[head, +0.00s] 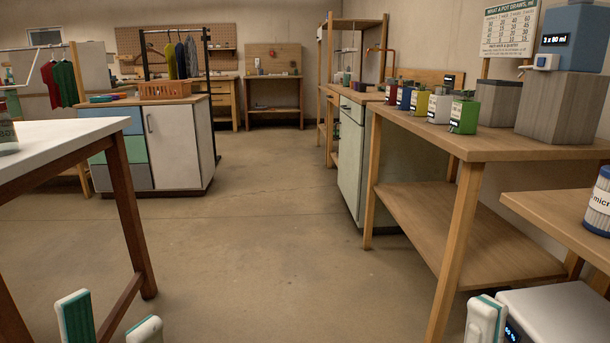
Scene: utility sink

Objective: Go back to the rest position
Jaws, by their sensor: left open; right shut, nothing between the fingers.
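The task names no object, only a rest position. My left gripper (110,322) is at the bottom left of the head view. The rest of both grippers is below the frame.
A white-topped table (70,137) stands close on the left. A wooden bench (500,146) with several coloured containers stands on the right, with a lower wooden surface (560,215) nearer. A cabinet (185,148) is further back left. The concrete floor (260,240) between is clear.

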